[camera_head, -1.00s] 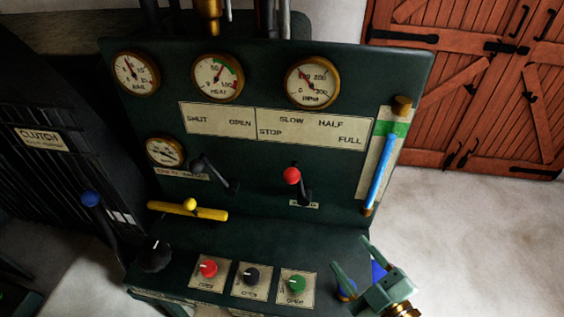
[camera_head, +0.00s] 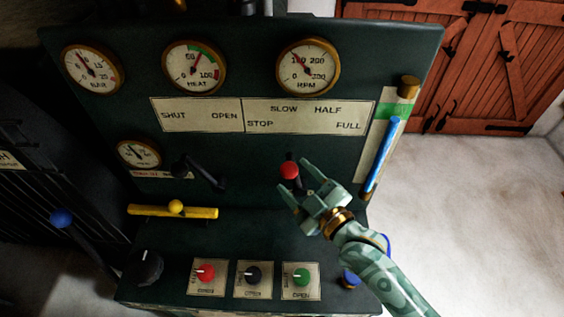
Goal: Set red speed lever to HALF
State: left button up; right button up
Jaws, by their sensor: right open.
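The red speed lever (camera_head: 289,170) has a red ball knob on a dark arm and stands on the dark green panel below the speed plate. The plate (camera_head: 308,118) reads STOP, SLOW, HALF, FULL. The knob lies below the SLOW and STOP side of the plate. My right gripper (camera_head: 292,183) is open, with its green fingers just below and right of the red knob. I cannot tell whether a finger touches it. The lever's lower part is hidden behind the gripper. My left gripper is not in view.
A black lever (camera_head: 200,172) stands left of the red one, above a yellow bar (camera_head: 173,211). Red (camera_head: 205,272), black (camera_head: 254,274) and green (camera_head: 301,277) knobs sit on the ledge below. A blue gauge tube (camera_head: 384,155) stands close right of my gripper.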

aim_at(283, 165)
jog(key=x, duration=0.4)
jog(key=shift+w+a, duration=0.15)
jog(key=shift+w, duration=0.1)
jog(key=shift+w+a, duration=0.35)
jog(key=shift+w, duration=0.1)
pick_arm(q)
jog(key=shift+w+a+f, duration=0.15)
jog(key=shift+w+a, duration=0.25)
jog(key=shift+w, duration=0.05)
pick_arm(e)
grip_shut()
jog(key=d+m+t+y+b, duration=0.1)
jog(key=d+m+t+b, duration=0.1)
jog(key=d, duration=0.4)
jog(key=m+t, duration=0.1)
jog(key=m, duration=0.1)
jog(key=shift+d+r+m+b, duration=0.2)
jog(key=shift+d+m+b, duration=0.2)
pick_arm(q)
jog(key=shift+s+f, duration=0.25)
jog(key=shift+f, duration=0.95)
pick_arm(e)
grip_release()
